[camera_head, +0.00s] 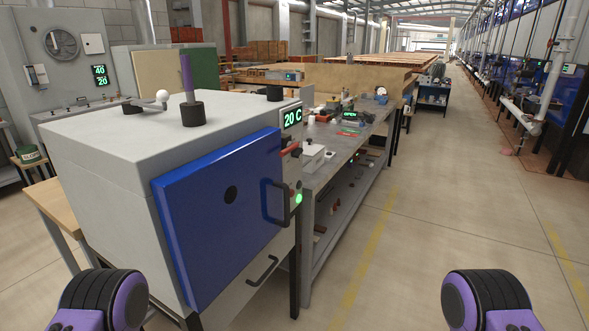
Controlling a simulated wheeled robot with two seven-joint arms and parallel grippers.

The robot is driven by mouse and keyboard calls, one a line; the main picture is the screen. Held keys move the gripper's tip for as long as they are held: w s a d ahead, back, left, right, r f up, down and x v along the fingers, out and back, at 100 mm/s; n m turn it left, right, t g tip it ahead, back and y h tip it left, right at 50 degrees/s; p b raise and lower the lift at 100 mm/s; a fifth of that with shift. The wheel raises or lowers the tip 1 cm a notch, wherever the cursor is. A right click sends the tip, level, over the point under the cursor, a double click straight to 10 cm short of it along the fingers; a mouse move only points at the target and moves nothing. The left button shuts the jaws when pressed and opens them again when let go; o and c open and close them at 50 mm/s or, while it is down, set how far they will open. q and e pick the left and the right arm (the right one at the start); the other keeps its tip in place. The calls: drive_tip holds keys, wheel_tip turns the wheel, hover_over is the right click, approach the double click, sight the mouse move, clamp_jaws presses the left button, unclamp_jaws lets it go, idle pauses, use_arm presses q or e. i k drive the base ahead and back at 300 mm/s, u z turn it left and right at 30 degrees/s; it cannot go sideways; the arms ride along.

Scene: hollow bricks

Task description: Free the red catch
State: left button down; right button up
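The red catch (289,150) is a small red piece on the front of a grey box furnace (105,135). It sits at the right edge of the furnace's blue door (215,215), just below a green display reading 20 C (292,117). The door looks shut against the furnace front, with a dark handle (276,203) at its right side. The catch is small here, so its exact position is hard to tell. Neither gripper shows. Only purple and black parts of my arms are in the bottom corners, well short of the furnace.
A long grey workbench (345,150) with small items stands right behind the furnace. A second dark handle (263,270) is below the door. A green lamp (298,198) glows right of the door. The floor (420,240) to the right is clear.

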sight(291, 146)
drive_tip(key=k, duration=1.2)
drive_tip(key=z, duration=0.4)
drive_tip(key=i, duration=0.5)
drive_tip(key=z, duration=0.65)
drive_tip(key=i, duration=1.65)
drive_tip(key=u, duration=0.8)
